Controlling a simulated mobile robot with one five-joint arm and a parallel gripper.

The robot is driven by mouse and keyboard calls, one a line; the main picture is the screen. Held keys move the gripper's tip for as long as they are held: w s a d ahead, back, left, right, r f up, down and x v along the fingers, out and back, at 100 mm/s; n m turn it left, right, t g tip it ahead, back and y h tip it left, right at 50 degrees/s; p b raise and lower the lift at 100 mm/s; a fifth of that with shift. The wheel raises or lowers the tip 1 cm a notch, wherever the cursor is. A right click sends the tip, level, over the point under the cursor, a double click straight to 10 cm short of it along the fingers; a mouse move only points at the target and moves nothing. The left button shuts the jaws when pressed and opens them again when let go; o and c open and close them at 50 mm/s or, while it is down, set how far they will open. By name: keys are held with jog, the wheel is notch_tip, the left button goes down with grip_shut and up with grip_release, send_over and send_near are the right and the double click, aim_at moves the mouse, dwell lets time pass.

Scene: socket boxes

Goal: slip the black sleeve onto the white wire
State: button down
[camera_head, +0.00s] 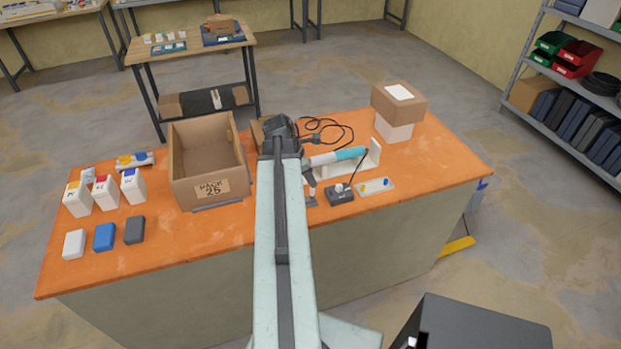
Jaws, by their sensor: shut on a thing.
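My gripper (311,200) hangs down from the end of my arm, low at the orange worktop, just left of a small dark block (341,195). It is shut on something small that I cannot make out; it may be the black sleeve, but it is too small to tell. The dark block carries a small white piece (338,187) on top, and a thin dark line rises from it to the right. I cannot tell the white wire clearly in this view. My arm hides part of the worktop.
A white and teal tool (338,157) lies by a white stand (374,152) behind the block. A pale strip (375,187) lies right of it. A cardboard box (207,189) stands left, small boxes (105,193) farther left. A black cable (337,124) lies behind. The front right worktop is clear.

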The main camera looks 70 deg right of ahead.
jog(key=shift+f, duration=0.1)
jog(key=c, duration=1.4)
grip_release()
jog(key=shift+o, duration=0.2)
jog(key=o, duration=0.4)
notch_tip(320, 180, up, 8)
jog(key=p, duration=0.7)
jog(key=shift+f+p, duration=0.1)
jog(key=shift+p, duration=0.25)
jog(key=shift+f, duration=0.1)
